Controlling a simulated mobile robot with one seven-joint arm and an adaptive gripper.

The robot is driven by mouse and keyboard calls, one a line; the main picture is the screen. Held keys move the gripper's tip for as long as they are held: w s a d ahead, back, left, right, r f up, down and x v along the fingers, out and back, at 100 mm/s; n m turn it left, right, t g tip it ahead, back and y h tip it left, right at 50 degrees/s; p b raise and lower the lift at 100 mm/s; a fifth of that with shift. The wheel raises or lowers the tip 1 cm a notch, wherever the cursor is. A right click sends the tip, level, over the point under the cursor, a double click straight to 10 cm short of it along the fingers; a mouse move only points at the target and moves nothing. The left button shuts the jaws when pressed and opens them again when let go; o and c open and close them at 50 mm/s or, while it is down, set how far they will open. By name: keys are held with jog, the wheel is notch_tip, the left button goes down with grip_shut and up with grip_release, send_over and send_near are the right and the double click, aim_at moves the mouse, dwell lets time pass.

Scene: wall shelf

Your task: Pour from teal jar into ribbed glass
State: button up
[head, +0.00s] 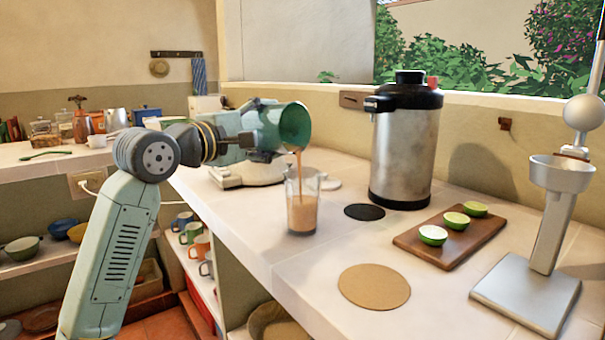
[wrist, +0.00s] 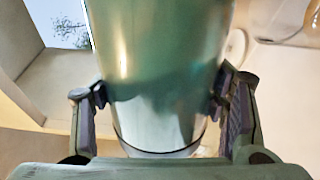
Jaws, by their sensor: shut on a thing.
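The teal jar (head: 293,127) is tipped on its side in my gripper (head: 258,151), its open mouth facing right and down. A thin brown stream runs from its lip into the ribbed glass (head: 302,212). The glass stands upright on the counter below the mouth, filled with brown liquid to a bit over half its height. In the wrist view the jar (wrist: 160,80) fills the middle, with a finger of my gripper (wrist: 162,115) on each side, shut on it. The inside of the jar past its rim is hidden.
A large steel dispenser (head: 403,150) stands right of the glass, with a black disc (head: 365,211) in front. A wooden board (head: 450,237) with cut limes, a cork mat (head: 374,286) and a metal press (head: 545,250) are further right. A grey-white base (head: 248,175) stands behind the glass.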

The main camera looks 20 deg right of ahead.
aim_at(262, 147)
jog(key=shift+s+d+r+m, duration=0.2)
jog(key=shift+r+m, duration=0.1)
jog(key=shift+m, duration=0.25)
jog(key=shift+s+d+r+m, duration=0.15)
jog(key=shift+r+m, duration=0.15)
jog(key=shift+m, duration=0.25)
dwell(0.9)
jog(key=shift+a, duration=0.1)
